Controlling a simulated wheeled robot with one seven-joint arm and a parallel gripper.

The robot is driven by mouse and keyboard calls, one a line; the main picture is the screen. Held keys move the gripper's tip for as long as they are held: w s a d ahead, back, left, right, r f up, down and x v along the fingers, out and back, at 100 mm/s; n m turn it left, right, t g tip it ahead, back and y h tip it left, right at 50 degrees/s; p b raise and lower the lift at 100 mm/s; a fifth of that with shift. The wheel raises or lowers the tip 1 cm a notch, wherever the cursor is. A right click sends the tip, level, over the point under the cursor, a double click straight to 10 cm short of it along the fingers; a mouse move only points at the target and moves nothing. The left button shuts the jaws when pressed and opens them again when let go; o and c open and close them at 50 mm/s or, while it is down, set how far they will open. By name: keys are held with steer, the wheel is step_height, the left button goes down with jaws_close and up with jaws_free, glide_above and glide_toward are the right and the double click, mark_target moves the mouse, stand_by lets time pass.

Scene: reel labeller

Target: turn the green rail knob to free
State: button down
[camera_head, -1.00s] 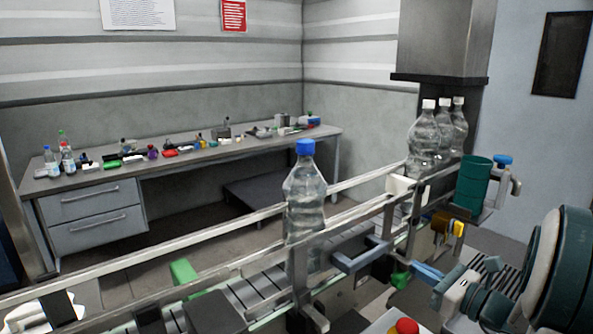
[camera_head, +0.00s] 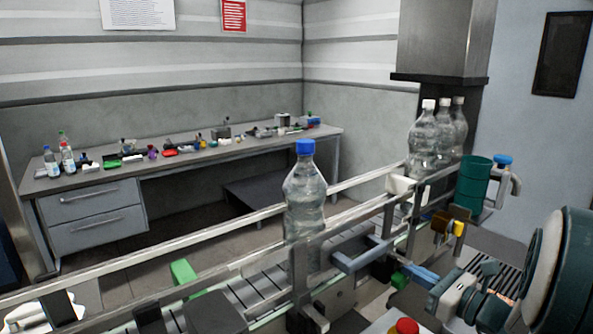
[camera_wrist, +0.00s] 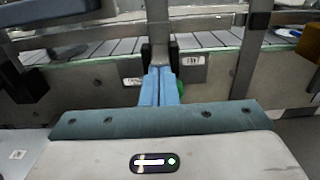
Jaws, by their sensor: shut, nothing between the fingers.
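The green rail knob (camera_head: 399,281) sits low on the near side of the conveyor rail. In the wrist view the green knob (camera_wrist: 180,91) shows only as a sliver to the right of my fingers, which hide most of it. My gripper (camera_head: 413,270) has its blue fingers shut, with nothing between them. In the wrist view my gripper (camera_wrist: 161,70) points at the dark rail bracket, right in front of the knob. I cannot tell whether the fingers touch the knob. Which way the knob is turned cannot be made out.
A blue-capped bottle (camera_head: 304,195) stands on the conveyor (camera_head: 245,292). Several clear bottles (camera_head: 424,140) stand at its far end by a green cylinder (camera_head: 474,183). A grey-blue bar (camera_head: 362,254) juts out near my gripper. A red button (camera_head: 407,327) is below.

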steer(key=shift+s+a+f, duration=0.15)
steer(key=shift+s+a, duration=0.25)
steer(key=shift+a, duration=0.15)
steer(key=shift+s, duration=0.1)
stand_by(0.3)
steer(key=v, duration=0.6)
steer(key=shift+r, duration=0.35)
